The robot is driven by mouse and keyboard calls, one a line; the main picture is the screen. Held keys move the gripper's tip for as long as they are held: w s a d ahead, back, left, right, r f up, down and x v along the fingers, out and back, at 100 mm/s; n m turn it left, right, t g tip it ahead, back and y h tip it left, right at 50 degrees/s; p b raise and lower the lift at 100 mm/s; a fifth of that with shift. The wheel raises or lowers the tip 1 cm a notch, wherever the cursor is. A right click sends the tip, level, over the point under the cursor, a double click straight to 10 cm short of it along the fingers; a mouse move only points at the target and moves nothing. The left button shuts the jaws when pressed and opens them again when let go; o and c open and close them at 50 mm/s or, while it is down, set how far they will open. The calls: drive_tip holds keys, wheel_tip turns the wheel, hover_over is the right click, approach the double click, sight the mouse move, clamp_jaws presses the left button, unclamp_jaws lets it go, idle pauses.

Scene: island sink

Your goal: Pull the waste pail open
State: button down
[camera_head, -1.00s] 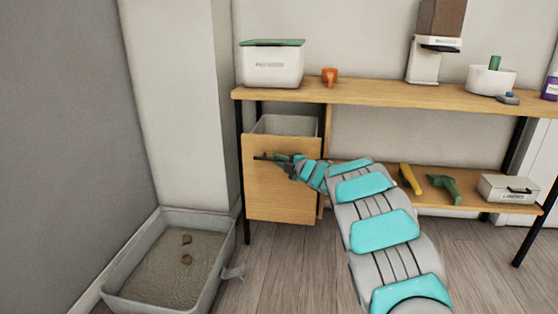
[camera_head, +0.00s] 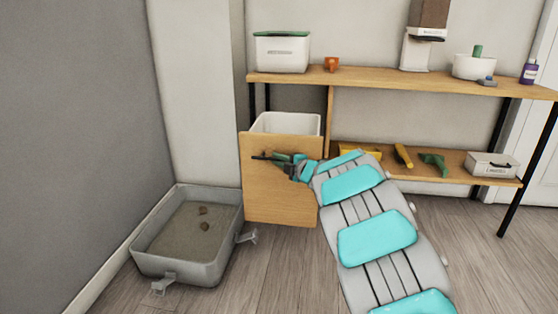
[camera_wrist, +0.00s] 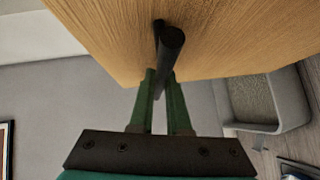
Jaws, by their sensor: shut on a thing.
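The waste pail (camera_head: 294,124) is a white bin behind a wooden front panel (camera_head: 280,203), under the left end of the wooden shelf unit. The panel stands out in front of the unit, and the pail's open top shows behind it. A dark bar handle (camera_head: 262,157) runs across the upper part of the panel. My gripper (camera_head: 287,162) is at the handle. In the wrist view, the green fingers of my gripper (camera_wrist: 161,78) are shut on the black bar handle (camera_wrist: 171,45), with the wooden panel (camera_wrist: 215,35) just beyond. The pail's inside is mostly hidden.
A grey litter tray (camera_head: 170,262) with brown clumps stands on the floor left of the panel. The floor right of my arm is clear.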

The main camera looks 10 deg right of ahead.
idle(0.3)
drive_tip(key=c, duration=0.9)
unclamp_jaws()
drive_tip(key=shift+s, duration=0.1)
drive_tip(key=shift+p+v, duration=0.4)
drive_tip(key=shift+v, duration=3.45)
